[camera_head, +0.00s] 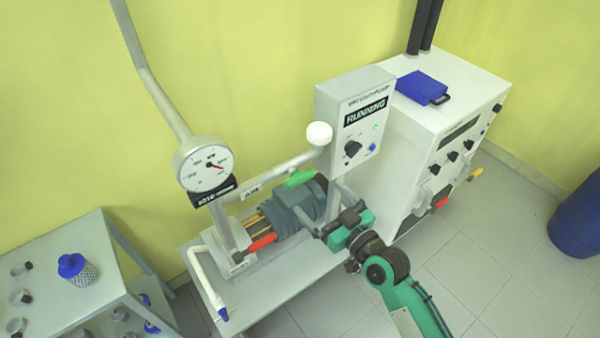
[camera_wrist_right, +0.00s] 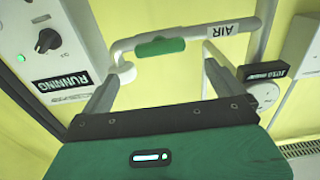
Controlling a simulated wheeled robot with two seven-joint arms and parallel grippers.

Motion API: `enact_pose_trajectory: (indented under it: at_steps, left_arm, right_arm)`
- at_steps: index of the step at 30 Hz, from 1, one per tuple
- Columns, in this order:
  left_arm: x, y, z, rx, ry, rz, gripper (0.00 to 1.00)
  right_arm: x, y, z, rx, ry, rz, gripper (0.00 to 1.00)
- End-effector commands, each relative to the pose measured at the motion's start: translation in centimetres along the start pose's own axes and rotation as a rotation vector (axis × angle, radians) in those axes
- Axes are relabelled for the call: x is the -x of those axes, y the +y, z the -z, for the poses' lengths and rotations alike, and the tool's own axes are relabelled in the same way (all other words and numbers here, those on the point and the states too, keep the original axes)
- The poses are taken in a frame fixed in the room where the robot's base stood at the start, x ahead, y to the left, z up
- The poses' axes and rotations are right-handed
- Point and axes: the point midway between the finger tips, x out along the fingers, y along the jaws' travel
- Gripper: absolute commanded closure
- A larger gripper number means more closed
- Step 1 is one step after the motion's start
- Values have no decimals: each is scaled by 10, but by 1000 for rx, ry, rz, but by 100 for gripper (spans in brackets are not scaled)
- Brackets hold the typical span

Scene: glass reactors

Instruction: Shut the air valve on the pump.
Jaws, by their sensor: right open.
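The pump (camera_head: 300,203) is a dark grey ribbed motor on a light bench. Above it runs a pale pipe with an AIR label (camera_head: 250,192), which also shows upside down in the wrist view (camera_wrist_right: 224,30). A green valve handle (camera_head: 299,178) sits at this pipe; in the wrist view the handle (camera_wrist_right: 160,47) lies roughly along the pipe. My right gripper (camera_head: 317,199) is open beside the pump. In the wrist view its two grey fingers (camera_wrist_right: 160,88) are spread, with the handle beyond their tips and nothing between them. My left gripper is not in view.
A red handle (camera_head: 262,242) sits low at the pump's front. A round gauge (camera_head: 205,165) stands left and the RUNNING control box (camera_head: 352,125) behind. A white cabinet (camera_head: 455,130) stands right. A shelf unit (camera_head: 60,300) is at lower left.

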Motion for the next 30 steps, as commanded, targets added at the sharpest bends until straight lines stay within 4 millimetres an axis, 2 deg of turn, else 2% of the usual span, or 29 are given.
enact_pose_trajectory:
  at_steps: [1, 6, 13, 18, 27, 28, 30]
  left_arm:
    - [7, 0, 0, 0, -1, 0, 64]
    - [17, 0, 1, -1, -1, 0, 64]
    - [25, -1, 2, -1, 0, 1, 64]
    - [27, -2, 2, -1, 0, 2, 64]
    - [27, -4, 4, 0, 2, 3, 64]
    - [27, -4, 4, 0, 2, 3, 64]
    - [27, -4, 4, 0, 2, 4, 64]
  right_arm:
    - [-13, 0, 5, -3, 2, 0, 2]
    - [-48, 0, 4, -1, 1, -1, 2]
    - [-82, 0, 2, 0, -1, -1, 2]
    - [-93, 0, 1, -1, 0, -1, 2]
    - [-95, 0, 0, 0, -1, -1, 2]
    - [-94, 0, 0, 0, -1, -1, 4]
    - [-94, 0, 0, 0, -1, -1, 18]
